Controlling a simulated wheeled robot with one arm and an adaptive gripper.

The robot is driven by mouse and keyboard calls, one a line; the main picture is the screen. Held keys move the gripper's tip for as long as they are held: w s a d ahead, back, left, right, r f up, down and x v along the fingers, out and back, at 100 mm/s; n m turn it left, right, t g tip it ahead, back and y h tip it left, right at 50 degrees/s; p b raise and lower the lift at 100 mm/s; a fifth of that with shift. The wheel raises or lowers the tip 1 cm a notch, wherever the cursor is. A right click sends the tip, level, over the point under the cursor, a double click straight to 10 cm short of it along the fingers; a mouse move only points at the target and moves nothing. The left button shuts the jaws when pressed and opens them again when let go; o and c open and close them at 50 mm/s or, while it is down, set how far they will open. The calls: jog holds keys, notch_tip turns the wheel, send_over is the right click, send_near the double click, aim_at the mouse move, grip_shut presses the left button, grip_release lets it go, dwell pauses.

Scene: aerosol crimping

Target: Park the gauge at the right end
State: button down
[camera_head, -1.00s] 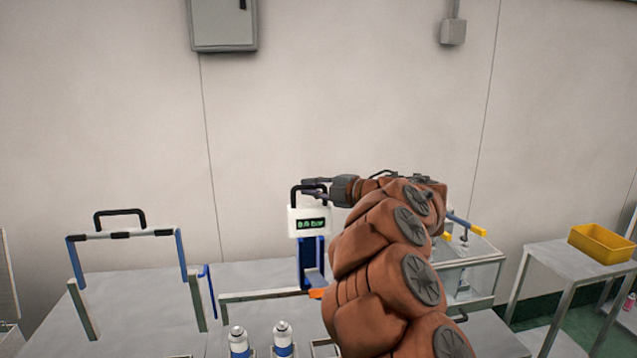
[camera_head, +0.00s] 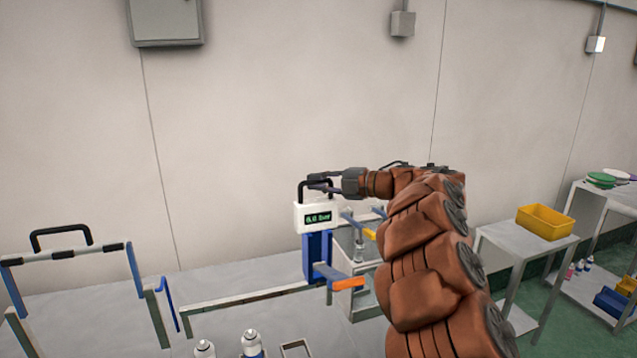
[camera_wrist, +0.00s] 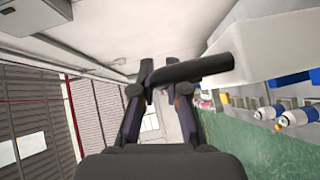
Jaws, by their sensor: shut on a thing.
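The gauge (camera_head: 318,216) has a white head with a green-lit display, a blue body and an orange-tipped arm. It is upright near the right end of the pale rail (camera_head: 255,298). I cannot tell whether it touches the rail. My gripper (camera_head: 318,184) is shut on the gauge's black top handle (camera_head: 303,190). In the wrist view, the dark handle (camera_wrist: 195,69) lies between the fingertips, and the white head (camera_wrist: 255,62) is at the right.
Spray cans (camera_head: 252,343) stand at the front of the bench. A black-handled frame (camera_head: 70,253) is at the left. A side table with a yellow bin (camera_head: 545,222) is at the right.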

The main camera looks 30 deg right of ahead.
jog(key=c, duration=1.3)
grip_release()
jog(key=shift+d, duration=0.3)
jog(key=shift+o, duration=0.6)
jog(key=shift+a, duration=0.1)
jog(key=shift+s, duration=0.1)
jog(key=v, duration=1.2)
jog(key=shift+r, duration=0.1)
